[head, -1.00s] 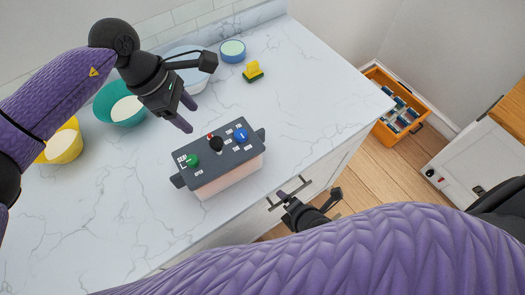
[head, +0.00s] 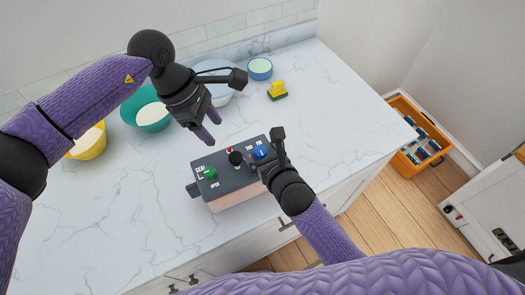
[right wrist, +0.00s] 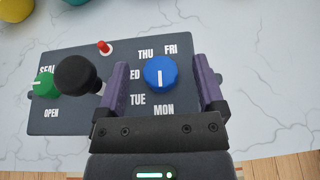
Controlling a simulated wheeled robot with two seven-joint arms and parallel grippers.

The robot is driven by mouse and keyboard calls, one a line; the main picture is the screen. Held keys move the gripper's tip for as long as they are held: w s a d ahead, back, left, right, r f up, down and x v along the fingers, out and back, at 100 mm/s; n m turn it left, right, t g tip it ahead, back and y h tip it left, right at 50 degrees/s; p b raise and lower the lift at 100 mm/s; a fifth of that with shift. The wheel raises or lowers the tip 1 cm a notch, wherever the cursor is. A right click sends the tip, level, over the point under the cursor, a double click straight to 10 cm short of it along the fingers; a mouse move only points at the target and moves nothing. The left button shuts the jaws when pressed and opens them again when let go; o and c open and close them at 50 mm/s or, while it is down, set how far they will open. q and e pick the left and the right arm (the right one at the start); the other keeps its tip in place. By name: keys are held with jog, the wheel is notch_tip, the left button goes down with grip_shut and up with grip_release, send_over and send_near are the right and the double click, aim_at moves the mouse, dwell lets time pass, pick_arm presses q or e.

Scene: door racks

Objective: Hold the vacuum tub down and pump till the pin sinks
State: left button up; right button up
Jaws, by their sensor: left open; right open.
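The vacuum tub (head: 236,199) stands on the counter, with a pinkish, see-through body under a dark grey lid (head: 200,192). The lid carries a green SEAL/OPEN knob (head: 209,173), a black pump knob (head: 236,157), a blue day dial (head: 261,152) and a small red pin (right wrist: 104,47). The pin stands up above the lid. My right gripper (right wrist: 160,68) is open over the lid's right part, one finger on each side of the blue dial; contact cannot be told. Its left finger is close to the pump knob. My left gripper (head: 215,132) is open and empty, behind the tub.
A yellow bowl (head: 87,145), a teal bowl (head: 146,117), a pale blue bowl (head: 218,68) and a small blue bowl (head: 260,68) stand along the back. A yellow-green sponge (head: 278,91) lies right of them. The counter right of the tub is clear. An orange drawer (head: 409,168) is beyond.

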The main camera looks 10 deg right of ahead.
aim_at(235, 156)
jog(key=shift+w, duration=0.1)
jog(key=shift+c, duration=0.2)
grip_shut()
pick_arm(q)
jog(key=shift+o, duration=1.2)
jog(key=shift+d, duration=0.1)
jog(key=d+n+y, duration=0.1)
jog(key=f+n+y, duration=0.1)
jog(key=n, duration=0.1)
jog(key=s+d+n, duration=0.1)
jog(key=n, duration=0.1)
jog(key=shift+d+f+t+y, duration=0.15)
jog(key=shift+d+t+y, duration=0.2)
jog(key=shift+t+y, duration=0.05)
jog(key=shift+s+d+f+n+t+y, duration=0.15)
jog(key=shift+d+n+y, duration=0.1)
jog(key=shift+n, duration=0.3)
jog(key=shift+d+r+n+t+y, duration=0.15)
jog(key=shift+n+y, duration=0.1)
jog(key=shift+n, duration=0.3)
notch_tip(235, 156, down, 9)
jog(key=shift+f, duration=0.1)
jog(key=shift+c, duration=0.3)
